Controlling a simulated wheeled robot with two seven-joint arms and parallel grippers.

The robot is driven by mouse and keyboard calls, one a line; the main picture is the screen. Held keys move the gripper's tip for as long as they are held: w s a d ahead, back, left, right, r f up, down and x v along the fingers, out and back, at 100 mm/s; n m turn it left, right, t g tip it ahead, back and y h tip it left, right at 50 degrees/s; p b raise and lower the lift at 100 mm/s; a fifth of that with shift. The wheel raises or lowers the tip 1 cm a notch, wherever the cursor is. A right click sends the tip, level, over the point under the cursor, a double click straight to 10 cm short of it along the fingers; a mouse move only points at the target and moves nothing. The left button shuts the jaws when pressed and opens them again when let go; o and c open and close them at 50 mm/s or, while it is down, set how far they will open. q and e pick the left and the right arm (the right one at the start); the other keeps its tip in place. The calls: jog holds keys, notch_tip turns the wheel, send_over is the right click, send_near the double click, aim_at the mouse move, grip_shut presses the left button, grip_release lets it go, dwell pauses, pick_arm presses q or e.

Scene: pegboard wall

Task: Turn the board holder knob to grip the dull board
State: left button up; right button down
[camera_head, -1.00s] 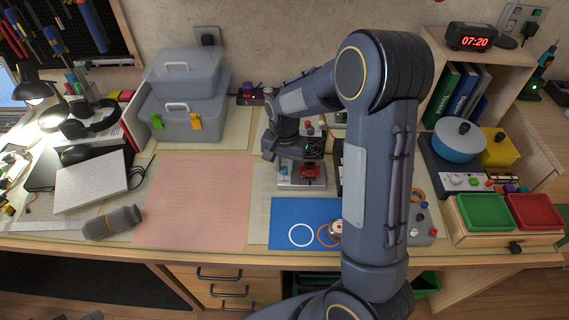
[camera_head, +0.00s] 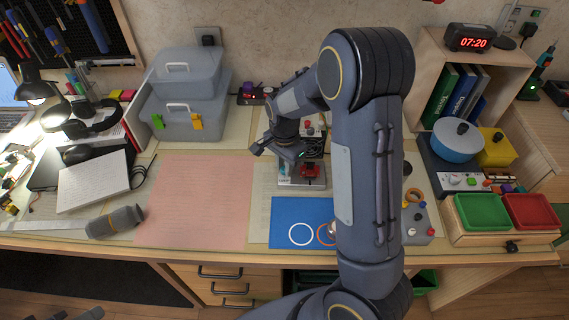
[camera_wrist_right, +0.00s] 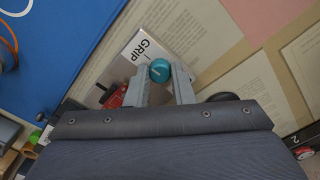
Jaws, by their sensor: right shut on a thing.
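The board holder (camera_wrist_right: 139,50) is a silvery block with the word GRIP beside a teal knob (camera_wrist_right: 159,70). My right gripper (camera_wrist_right: 160,74) is shut on this knob, one finger on each side. In the head view the holder (camera_head: 301,184) stands on the bench behind the blue mat, with my right gripper (camera_head: 285,160) over its left part. A red board (camera_head: 313,172) sits at the holder's right side; it also shows partly in the wrist view (camera_wrist_right: 117,97), behind a finger. I cannot tell how firmly it is held.
The blue mat (camera_head: 284,213) with a white ring lies in front of the holder. A pink mat (camera_head: 196,200) lies to the left. Grey toolboxes (camera_head: 190,115) stand behind. Green (camera_head: 481,212) and red (camera_head: 531,211) trays are at the right.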

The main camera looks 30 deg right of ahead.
aim_at(284, 168)
jog(key=c, duration=1.3)
grip_release()
jog(key=shift+o, duration=0.2)
notch_tip(284, 168, up, 8)
jog(key=shift+f+p, duration=0.25)
jog(key=shift+p, duration=0.05)
jog(key=shift+r, duration=0.15)
jog(key=shift+s+r, duration=0.15)
jog(key=shift+r, duration=0.05)
jog(key=s+a+r+n+t+y, duration=0.2)
jog(key=s+a+r+n, duration=0.2)
jog(key=s, duration=0.7)
jog(key=s+a+r+n+t+y+p, duration=0.1)
jog(key=s+a+r+n+t, duration=0.2)
jog(key=s+n, duration=0.6)
notch_tip(284, 168, up, 2)
jog(key=shift+s+a+r+t+y+p, duration=0.15)
jog(key=shift+s+a+t+y+p, duration=0.2)
jog(key=shift+s, duration=0.8)
